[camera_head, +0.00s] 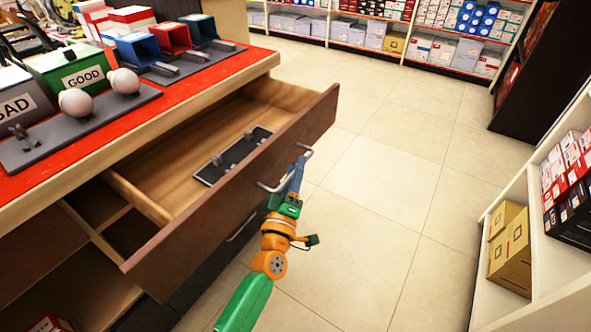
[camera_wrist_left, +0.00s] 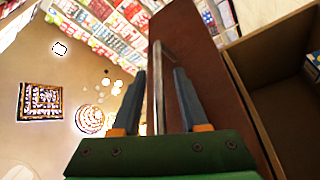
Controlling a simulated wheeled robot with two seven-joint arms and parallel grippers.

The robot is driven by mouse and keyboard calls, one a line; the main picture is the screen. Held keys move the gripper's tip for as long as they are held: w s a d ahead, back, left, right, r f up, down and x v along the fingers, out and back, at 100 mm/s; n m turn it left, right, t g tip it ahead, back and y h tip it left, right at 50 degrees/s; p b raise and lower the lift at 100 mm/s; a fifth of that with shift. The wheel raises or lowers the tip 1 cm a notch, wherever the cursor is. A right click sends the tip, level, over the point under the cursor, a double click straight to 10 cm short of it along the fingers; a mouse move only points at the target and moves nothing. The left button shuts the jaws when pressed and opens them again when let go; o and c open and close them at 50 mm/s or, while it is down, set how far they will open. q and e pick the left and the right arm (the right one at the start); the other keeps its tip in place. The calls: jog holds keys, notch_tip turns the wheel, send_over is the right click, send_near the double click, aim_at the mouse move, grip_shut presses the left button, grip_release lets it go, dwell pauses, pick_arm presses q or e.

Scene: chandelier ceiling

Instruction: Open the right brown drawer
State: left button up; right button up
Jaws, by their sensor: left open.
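The brown drawer (camera_head: 205,238) is pulled well out from the counter, showing its light wooden inside. Its front carries a metal bar handle (camera_head: 270,188). My left gripper (camera_head: 297,176) is at this handle, its blue-grey fingers reaching up to the bar. In the left wrist view the two fingers of the gripper (camera_wrist_left: 159,85) stand apart, with the handle bar (camera_wrist_left: 159,95) between them and a gap showing. The brown drawer front (camera_wrist_left: 190,65) is beside the right finger. My right gripper is not in view.
A dark plate with small fittings (camera_head: 235,157) lies in the drawer. The red-topped counter (camera_head: 190,95) holds a green GOOD box (camera_head: 75,72) and coloured bins. White shelves (camera_head: 545,255) stand at the right. The tiled floor (camera_head: 390,170) between is clear.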

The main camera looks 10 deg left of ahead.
pick_arm(q)
jog(key=v, duration=0.7)
jog(key=shift+p, duration=0.3)
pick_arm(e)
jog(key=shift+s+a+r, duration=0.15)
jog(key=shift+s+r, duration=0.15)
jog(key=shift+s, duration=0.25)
pick_arm(q)
jog(key=shift+f, duration=0.1)
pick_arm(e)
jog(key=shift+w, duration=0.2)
